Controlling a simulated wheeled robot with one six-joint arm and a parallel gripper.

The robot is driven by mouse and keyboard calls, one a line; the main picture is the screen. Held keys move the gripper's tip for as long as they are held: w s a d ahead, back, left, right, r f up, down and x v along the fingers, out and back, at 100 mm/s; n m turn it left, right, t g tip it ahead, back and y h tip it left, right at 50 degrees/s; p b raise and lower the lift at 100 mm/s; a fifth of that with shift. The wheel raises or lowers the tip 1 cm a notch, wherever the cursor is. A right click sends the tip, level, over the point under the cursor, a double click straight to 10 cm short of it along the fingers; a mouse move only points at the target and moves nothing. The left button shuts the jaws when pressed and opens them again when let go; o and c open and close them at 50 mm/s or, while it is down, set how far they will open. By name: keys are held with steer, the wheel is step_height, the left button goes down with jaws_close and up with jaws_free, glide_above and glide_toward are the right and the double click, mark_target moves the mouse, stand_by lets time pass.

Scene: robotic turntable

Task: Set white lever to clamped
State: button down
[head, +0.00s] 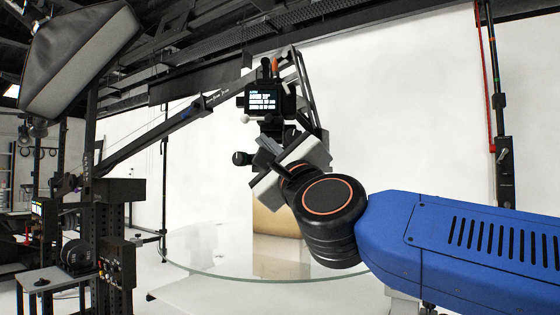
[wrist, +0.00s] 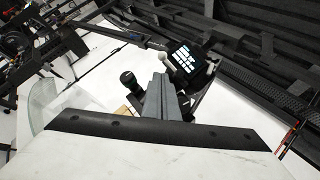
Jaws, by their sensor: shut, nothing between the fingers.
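A small white lever with a rounded end (head: 245,118) sticks out on the left side of the camera rig, just below its lit screen (head: 262,98). In the wrist view the white lever (wrist: 162,57) shows beyond and slightly above the fingertips, left of the screen (wrist: 188,62). My gripper (head: 264,145) is below the rig in the head view, its grey fingers together and empty. In the wrist view the gripper (wrist: 160,80) points toward the rig, with a visible gap to the lever. I cannot tell the lever's setting.
A black knob (head: 241,158) juts left below the lever, close to my fingers. A long crane arm (head: 190,112) carries the rig. A round glass turntable (head: 200,252) with a tan block (head: 275,221) lies below. A softbox (head: 78,60) hangs at upper left.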

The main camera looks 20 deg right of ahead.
steer(key=v, duration=0.7)
steer(key=shift+s+f, duration=0.2)
steer(key=shift+s, duration=0.1)
stand_by(0.5)
steer(key=w+a+f+n+g+y, duration=0.2)
steer(key=a+f+n+g+y, duration=0.1)
steer(key=f+n, duration=0.4)
steer(key=w+a+f+n+g+y, duration=0.1)
steer(key=a+f+n+g+y, duration=0.2)
steer(key=f+n, duration=0.45)
step_height(320, 180, down, 14)
steer(key=d+n+g, duration=0.1)
steer(key=n+g, duration=0.3)
steer(key=n, duration=0.2)
steer(key=s+d+f+n+g+h, duration=0.1)
steer(key=s+d+f+g+h, duration=0.1)
steer(key=f, duration=0.6)
steer(key=s+d+f+n+g+h, duration=0.2)
steer(key=s+d+f+g, duration=0.1)
steer(key=s+d+f, duration=0.2)
steer(key=s+d+f+n+g+h, duration=0.2)
steer(key=s+d+f+g, duration=0.1)
steer(key=d+f, duration=0.4)
step_height(320, 180, down, 4)
steer(key=shift+s+r+g+h, duration=0.2)
steer(key=shift+s+g+h, duration=0.15)
steer(key=shift+s, duration=0.5)
